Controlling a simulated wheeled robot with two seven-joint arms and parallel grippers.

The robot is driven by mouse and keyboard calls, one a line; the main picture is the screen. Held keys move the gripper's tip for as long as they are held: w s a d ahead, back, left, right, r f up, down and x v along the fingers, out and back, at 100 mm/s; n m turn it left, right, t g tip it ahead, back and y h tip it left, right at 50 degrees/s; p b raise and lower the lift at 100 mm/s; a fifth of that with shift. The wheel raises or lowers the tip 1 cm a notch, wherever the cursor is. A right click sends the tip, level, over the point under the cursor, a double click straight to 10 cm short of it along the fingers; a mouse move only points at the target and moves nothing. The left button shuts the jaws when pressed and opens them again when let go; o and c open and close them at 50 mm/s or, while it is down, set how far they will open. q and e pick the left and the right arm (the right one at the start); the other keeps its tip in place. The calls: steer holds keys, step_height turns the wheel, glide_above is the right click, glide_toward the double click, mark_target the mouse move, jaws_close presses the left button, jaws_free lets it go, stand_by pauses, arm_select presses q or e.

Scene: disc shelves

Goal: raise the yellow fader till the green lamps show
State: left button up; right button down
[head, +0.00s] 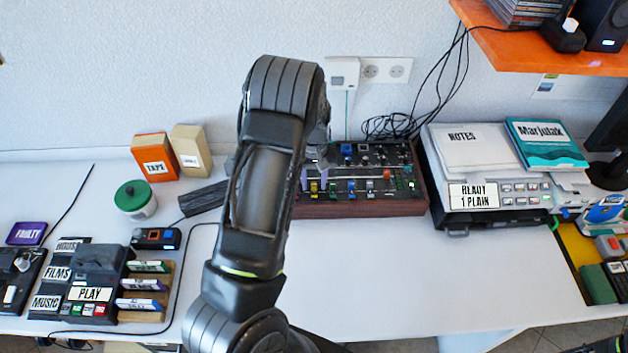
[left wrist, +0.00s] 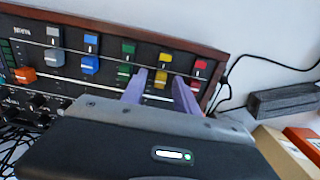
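The yellow fader (left wrist: 161,79) sits on a dark mixer panel with a wooden frame (head: 360,210), in a row with other coloured faders. In the head view the yellow fader (head: 314,187) is near the panel's left end. My left gripper (left wrist: 160,80) is open, its lavender fingers one on each side of the yellow cap, with small gaps showing. In the head view my left gripper (head: 316,180) is partly hidden by its own arm. Small green lamps (head: 410,185) show at the panel's right end.
The green fader (left wrist: 123,75) and red fader (left wrist: 195,87) flank the yellow one closely. A grey printer (head: 437,165) stands right of the mixer. A dark block (head: 203,198) lies to its left. The white table in front is mostly clear.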

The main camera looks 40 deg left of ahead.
arm_select(q)
jaws_close()
stand_by(1.3)
